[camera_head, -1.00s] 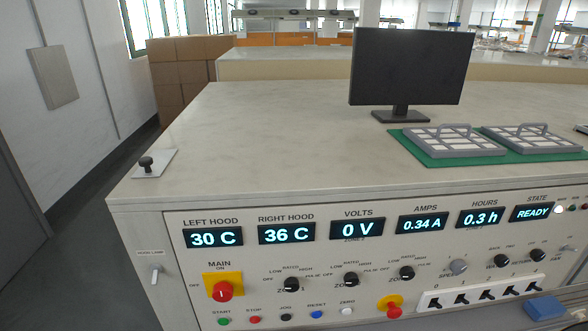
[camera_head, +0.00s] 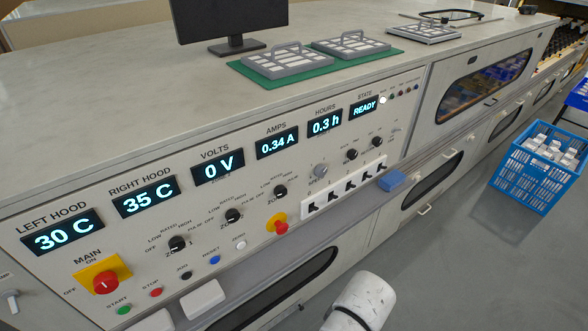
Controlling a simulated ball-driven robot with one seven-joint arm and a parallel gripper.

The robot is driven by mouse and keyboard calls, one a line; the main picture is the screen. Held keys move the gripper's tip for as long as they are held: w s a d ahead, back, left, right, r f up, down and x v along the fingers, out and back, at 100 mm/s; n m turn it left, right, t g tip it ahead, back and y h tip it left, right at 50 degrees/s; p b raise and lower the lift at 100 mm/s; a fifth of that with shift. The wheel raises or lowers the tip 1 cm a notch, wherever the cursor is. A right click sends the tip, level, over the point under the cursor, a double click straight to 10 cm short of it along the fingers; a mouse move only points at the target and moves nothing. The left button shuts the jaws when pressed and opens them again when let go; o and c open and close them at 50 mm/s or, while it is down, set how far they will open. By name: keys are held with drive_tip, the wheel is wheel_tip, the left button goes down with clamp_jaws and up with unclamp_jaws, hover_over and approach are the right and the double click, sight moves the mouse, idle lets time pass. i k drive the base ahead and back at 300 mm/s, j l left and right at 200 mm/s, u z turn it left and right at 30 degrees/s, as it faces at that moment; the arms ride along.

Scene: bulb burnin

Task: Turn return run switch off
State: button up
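The control panel (camera_head: 130,235) runs along the front of a long bench. A white strip with several black toggle switches (camera_head: 350,188) sits at its lower right. A grey knob (camera_head: 320,170) and two black knobs (camera_head: 351,154) are above this strip. A small pale control (camera_head: 395,131) is farther right; its shape and label are too small to tell. I cannot read which control is the return run switch, nor its position. The STATE display (camera_head: 364,108) reads READY. A white part of my arm shows at the bottom; my gripper is not in view.
A red main switch (camera_head: 106,281) on yellow, coloured push buttons (camera_head: 124,309) and a red knob (camera_head: 281,228) are on the panel's left and middle. A blue crate (camera_head: 540,165) stands on the clear floor at right.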

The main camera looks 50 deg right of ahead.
sight(377, 141)
drive_tip(key=z, duration=1.35)
